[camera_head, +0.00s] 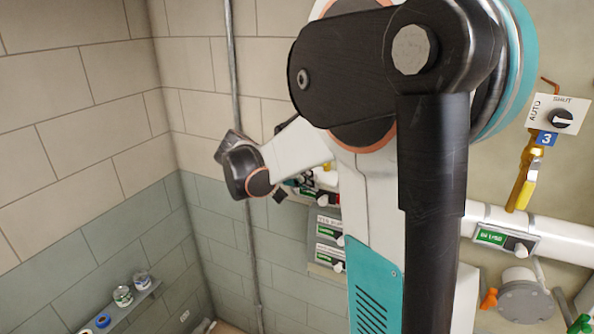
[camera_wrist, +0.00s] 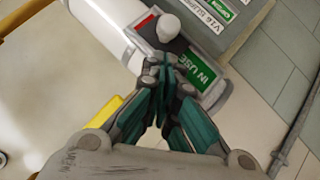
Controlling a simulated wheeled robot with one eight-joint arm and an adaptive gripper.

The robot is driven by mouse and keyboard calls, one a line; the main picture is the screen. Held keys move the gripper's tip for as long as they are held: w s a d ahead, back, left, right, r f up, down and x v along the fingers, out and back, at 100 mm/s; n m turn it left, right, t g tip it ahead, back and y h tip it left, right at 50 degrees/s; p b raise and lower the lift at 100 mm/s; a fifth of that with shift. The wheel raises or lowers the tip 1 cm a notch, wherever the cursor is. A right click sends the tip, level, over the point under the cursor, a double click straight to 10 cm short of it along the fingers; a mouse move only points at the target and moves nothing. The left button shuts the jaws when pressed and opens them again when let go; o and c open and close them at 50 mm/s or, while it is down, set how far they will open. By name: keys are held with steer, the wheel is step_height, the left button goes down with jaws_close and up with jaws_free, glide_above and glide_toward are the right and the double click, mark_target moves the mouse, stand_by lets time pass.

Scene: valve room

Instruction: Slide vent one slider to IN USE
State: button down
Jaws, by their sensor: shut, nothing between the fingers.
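In the wrist view, a slider plate (camera_wrist: 205,88) in a grey frame sits on a white pipe. Its green IN USE label (camera_wrist: 196,70) shows uncovered. A pale round knob (camera_wrist: 168,27) stands at the other end, beside a small red patch (camera_wrist: 148,24). My gripper (camera_wrist: 166,62) is shut and empty, its fingertips over the plate between the knob and the green label. I cannot tell whether they touch it, nor read which vent it is. In the head view, part of a slider with red (camera_head: 327,167) shows behind my arm; my fingertips cannot be made out.
A grey panel (camera_head: 327,222) with labelled green sliders hangs near the plate. Right of my arm are another slider (camera_head: 493,238) on a white pipe, a yellow valve handle (camera_head: 525,185) and a selector switch (camera_head: 561,118). A shelf (camera_head: 125,310) with jars is at lower left.

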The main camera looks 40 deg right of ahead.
mark_target(329, 196)
steer(key=shift+s+d+f, duration=0.15)
steer(key=shift+s+f, duration=0.35)
steer(key=shift+f, duration=0.25)
steer(key=shift+s+d+f+b, duration=0.25)
steer(key=shift+s+f+b, duration=0.1)
steer(key=shift+s, duration=0.5)
steer(key=shift+a+f, duration=0.1)
steer(key=shift+a, duration=0.05)
